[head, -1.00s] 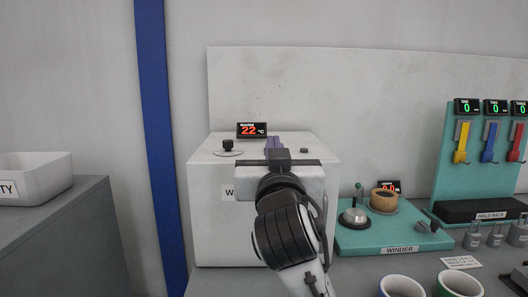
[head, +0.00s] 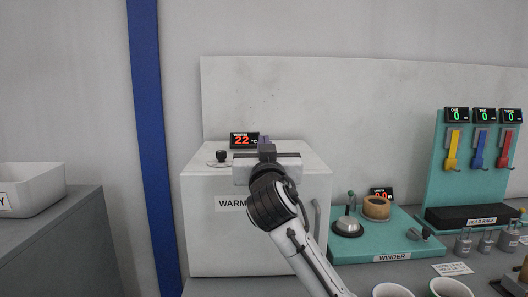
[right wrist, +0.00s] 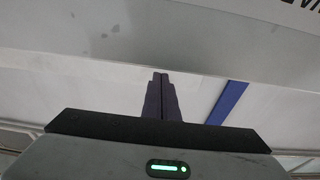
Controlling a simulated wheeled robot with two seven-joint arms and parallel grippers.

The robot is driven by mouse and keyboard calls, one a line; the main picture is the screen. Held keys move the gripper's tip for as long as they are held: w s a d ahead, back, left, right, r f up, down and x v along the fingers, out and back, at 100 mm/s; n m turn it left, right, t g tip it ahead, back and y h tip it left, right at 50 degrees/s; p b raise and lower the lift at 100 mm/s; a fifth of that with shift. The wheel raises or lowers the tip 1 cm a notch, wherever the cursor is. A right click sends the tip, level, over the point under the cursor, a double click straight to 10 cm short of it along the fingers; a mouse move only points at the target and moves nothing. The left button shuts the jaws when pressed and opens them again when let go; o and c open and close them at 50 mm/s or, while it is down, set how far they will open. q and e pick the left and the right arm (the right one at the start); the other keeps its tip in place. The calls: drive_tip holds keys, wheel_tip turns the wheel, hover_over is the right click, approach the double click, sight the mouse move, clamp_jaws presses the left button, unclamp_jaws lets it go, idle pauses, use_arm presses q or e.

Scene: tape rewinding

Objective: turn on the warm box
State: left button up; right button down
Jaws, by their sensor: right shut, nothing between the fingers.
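The warm box (head: 205,245) is a white cabinet on the grey counter, left of the winder. Its display (head: 244,140) reads a red 22 °C. A dark knob (head: 221,157) on a pale disc sits at the left of its top. My right gripper (head: 265,141) is in front of and above the box top, right of the display. Its purple fingers are shut and empty; they also show together in the right wrist view (right wrist: 161,78). The gripper and wrist hide part of the box's label and the right part of its top. My left gripper is out of view.
The teal winder (head: 372,247) stands right of the box, with a wooden ring (head: 376,207) and a metal dome. Behind it, a teal rack (head: 436,185) carries yellow, blue and red hooks. A white bin (head: 32,190) sits on a grey cabinet at left.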

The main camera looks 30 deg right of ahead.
drive_tip(key=shift+w+d+f, duration=0.15)
drive_tip(key=shift+w+f, duration=0.05)
drive_tip(key=shift+f, duration=0.4)
drive_tip(key=shift+w+d+f, duration=0.1)
drive_tip(key=shift+w+f, duration=0.1)
drive_tip(key=shift+f, duration=0.4)
